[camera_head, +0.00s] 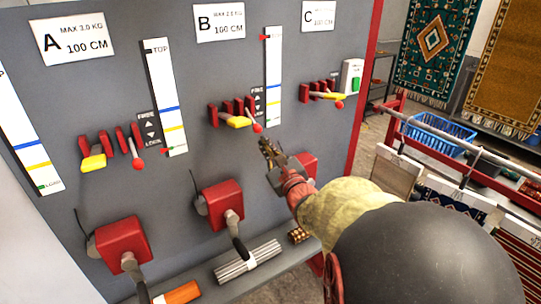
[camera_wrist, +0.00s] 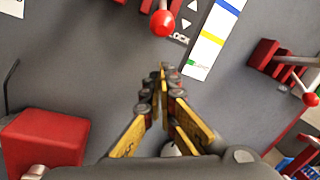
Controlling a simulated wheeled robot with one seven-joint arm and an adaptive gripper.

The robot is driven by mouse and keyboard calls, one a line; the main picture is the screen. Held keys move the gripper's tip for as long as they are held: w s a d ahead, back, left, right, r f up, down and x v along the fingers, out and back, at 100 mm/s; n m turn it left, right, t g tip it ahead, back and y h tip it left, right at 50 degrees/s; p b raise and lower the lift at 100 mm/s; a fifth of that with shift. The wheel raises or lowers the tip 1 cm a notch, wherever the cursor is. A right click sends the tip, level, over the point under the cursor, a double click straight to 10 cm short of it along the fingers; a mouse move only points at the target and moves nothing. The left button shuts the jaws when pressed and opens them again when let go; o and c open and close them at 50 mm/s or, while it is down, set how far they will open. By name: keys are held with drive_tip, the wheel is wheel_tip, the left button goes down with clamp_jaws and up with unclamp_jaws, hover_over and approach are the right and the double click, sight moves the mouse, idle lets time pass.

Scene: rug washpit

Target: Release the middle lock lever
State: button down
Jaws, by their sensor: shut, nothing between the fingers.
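The middle lock lever, under sign B (camera_head: 220,22), ends in a red ball (camera_head: 257,128) and points downward, beside the LOCK end of its FREE/LOCK label. A yellow handle (camera_head: 238,122) sits just left of it, among red brackets. In the wrist view the red ball (camera_wrist: 163,22) is near the top edge, and most of the lever is cut off. My gripper (camera_head: 266,146) is shut and empty, just below the ball and apart from it. Its fingertips (camera_wrist: 160,72) meet over bare grey panel in the wrist view.
Similar levers stand under A (camera_head: 137,163) and C (camera_head: 339,104). Red crank boxes (camera_head: 222,203) jut out below, one behind my gripper. A scale strip (camera_head: 273,75) is right of the middle lever. A ledge below holds rolled bundles (camera_head: 247,262). A red-framed rail is at right.

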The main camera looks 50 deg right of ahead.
drive_tip(key=shift+s+a+r, duration=0.25)
drive_tip(key=shift+a+r, duration=0.15)
drive_tip(key=shift+r, duration=0.2)
drive_tip(key=shift+s+a+r, duration=0.2)
drive_tip(key=shift+a+r, duration=0.2)
drive_tip(key=shift+r, duration=0.15)
drive_tip(key=shift+r+p, duration=0.15)
drive_tip(key=shift+p, duration=0.2)
drive_tip(key=shift+s+r+g+p, duration=0.2)
drive_tip(key=shift+g+p, duration=0.1)
drive_tip(key=shift+p, duration=0.25)
